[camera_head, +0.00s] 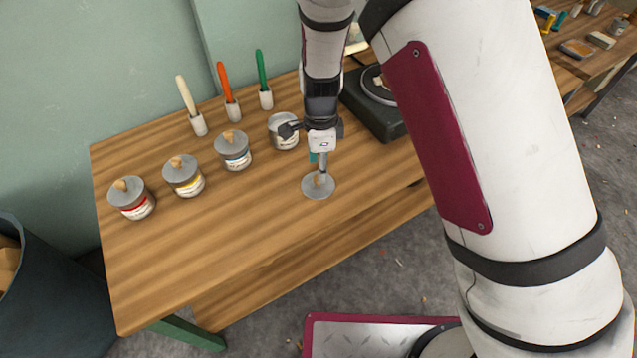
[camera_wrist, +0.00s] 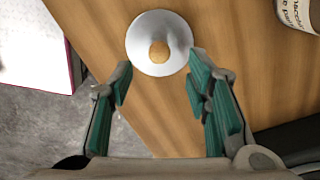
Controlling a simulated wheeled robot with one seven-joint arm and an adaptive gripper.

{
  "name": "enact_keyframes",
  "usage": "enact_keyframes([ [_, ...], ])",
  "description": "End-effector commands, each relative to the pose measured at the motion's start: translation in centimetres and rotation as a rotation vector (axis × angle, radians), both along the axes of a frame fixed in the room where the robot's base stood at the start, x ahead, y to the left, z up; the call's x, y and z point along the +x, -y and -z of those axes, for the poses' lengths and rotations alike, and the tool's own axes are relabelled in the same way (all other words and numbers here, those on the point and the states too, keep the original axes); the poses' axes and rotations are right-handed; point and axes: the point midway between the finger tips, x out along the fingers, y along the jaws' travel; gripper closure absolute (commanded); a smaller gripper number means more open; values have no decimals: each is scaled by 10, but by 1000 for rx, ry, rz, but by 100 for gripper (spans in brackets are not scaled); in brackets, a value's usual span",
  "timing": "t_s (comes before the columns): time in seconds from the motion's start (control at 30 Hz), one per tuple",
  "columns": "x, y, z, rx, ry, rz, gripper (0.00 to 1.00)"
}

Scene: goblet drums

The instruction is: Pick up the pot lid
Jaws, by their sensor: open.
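The pot lid (camera_head: 318,187) is a round grey disc with a small wooden knob, lying flat on the wooden table near its front edge. In the wrist view the lid (camera_wrist: 143,50) shows at the top centre, knob facing me. My gripper (camera_head: 320,168) is just above the lid in the head view, pointing down. In the wrist view my gripper (camera_wrist: 158,85) is open, its teal finger pads apart and empty, with the knob ahead of the gap between them. Whether a finger touches the lid cannot be told.
A pot (camera_head: 284,131) stands behind my gripper. Several lidded pots, one of them with a red label (camera_head: 133,204), stand to the left on the table (camera_head: 235,235). Upright brushes, such as the green one (camera_head: 263,85), stand at the back. A dark device (camera_head: 375,118) sits on the right.

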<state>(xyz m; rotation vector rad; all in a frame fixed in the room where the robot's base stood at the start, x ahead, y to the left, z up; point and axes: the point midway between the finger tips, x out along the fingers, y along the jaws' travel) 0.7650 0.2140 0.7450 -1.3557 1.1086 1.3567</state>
Motion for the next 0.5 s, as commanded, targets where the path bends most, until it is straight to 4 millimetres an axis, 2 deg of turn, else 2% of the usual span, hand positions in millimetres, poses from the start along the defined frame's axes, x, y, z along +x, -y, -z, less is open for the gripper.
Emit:
enact_keyframes([
  [0.17, 0, -1, 10, 0, 0, 1, 55],
  [0.4, -2, -3, 44, -1, -2, 1, 55],
  [0.5, -1, -3, 52, -1, 1, 0, 55],
])
